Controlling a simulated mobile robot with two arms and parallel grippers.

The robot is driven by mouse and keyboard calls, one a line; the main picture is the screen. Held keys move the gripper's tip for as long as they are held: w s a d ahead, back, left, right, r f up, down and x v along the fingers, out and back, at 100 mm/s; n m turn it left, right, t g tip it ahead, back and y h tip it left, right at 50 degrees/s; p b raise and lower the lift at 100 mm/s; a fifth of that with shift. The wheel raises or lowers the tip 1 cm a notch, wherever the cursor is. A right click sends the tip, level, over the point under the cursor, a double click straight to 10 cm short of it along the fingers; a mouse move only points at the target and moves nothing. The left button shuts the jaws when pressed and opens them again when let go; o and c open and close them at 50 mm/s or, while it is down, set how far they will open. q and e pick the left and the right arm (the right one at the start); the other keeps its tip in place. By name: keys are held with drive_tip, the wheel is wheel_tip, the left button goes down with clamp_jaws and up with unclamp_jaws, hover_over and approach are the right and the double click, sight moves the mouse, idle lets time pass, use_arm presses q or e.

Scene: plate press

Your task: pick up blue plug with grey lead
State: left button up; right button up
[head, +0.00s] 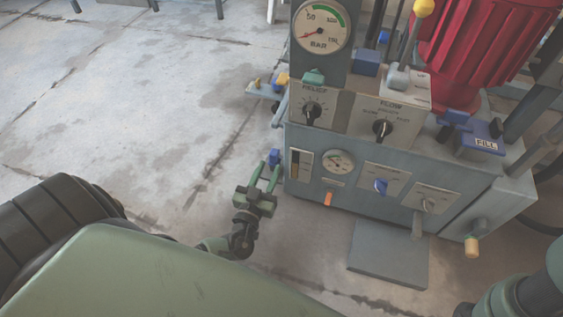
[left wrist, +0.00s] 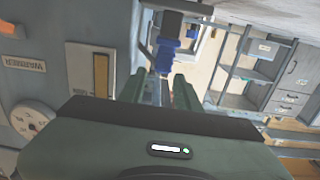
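The blue plug (head: 273,157) is at the left side of the grey press cabinet, with a grey lead (head: 281,110) above it. In the left wrist view the blue plug (left wrist: 165,56) shows just beyond the fingertips, roughly in line with the gap between them. My left gripper (head: 268,172) is open, its two green fingers pointing at the plug. The fingers also show in the left wrist view (left wrist: 159,88), apart, with no object clearly held. I cannot tell whether a finger touches the plug. My right gripper is out of view.
The press cabinet (head: 335,200) stands close right of my left gripper, with gauges, knobs and levers. A small side shelf (head: 262,91) holds small coloured parts. A red ribbed housing (head: 480,50) is behind. The concrete floor (head: 130,110) at left is clear.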

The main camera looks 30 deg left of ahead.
sight(273, 158)
use_arm(q)
drive_tip(key=x, duration=0.2)
drive_tip(key=b+x, duration=0.1)
drive_tip(key=x, duration=0.1)
drive_tip(key=b+x, duration=0.1)
drive_tip(key=x, duration=0.2)
drive_tip(key=shift+a+f, duration=0.25)
drive_tip(key=shift+f, duration=0.05)
clamp_jaws()
